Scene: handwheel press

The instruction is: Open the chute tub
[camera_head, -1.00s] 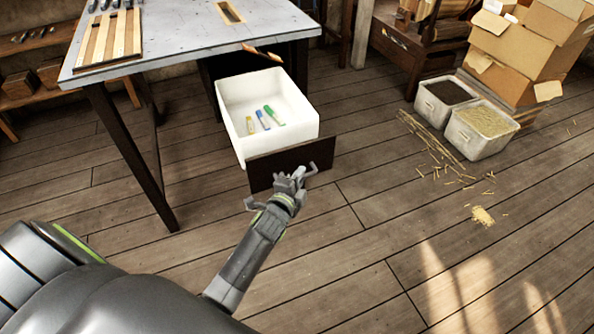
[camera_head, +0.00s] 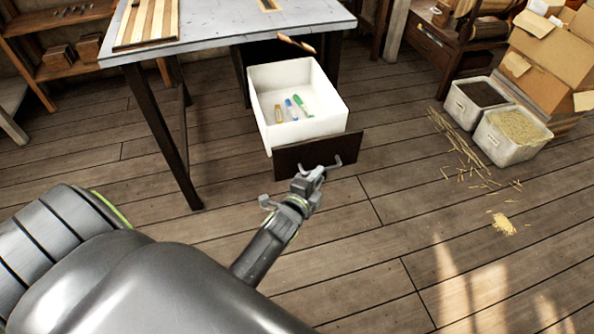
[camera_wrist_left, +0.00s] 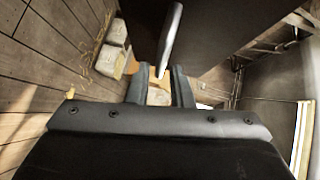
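The chute tub (camera_head: 330,88) is a white open-topped drawer under the grey table, pulled well out, with several coloured tubes lying inside. Its dark front panel (camera_head: 340,150) carries a grey bar handle (camera_head: 337,161). My left gripper (camera_head: 318,174) is at the handle, in front of the panel. In the left wrist view, the handle bar (camera_wrist_left: 171,45) reaches toward the space between my fingers (camera_wrist_left: 159,82), which stand apart with a gap between them. Contact with the bar cannot be made out. My right gripper is not in view.
The grey table (camera_head: 230,25) stands above the tub, with its dark leg (camera_head: 165,135) to the left. Two filled bins (camera_head: 500,150) and cardboard boxes (camera_head: 545,60) stand at the right. Bare floor (camera_head: 370,260) lies in front, with scattered straw at the right.

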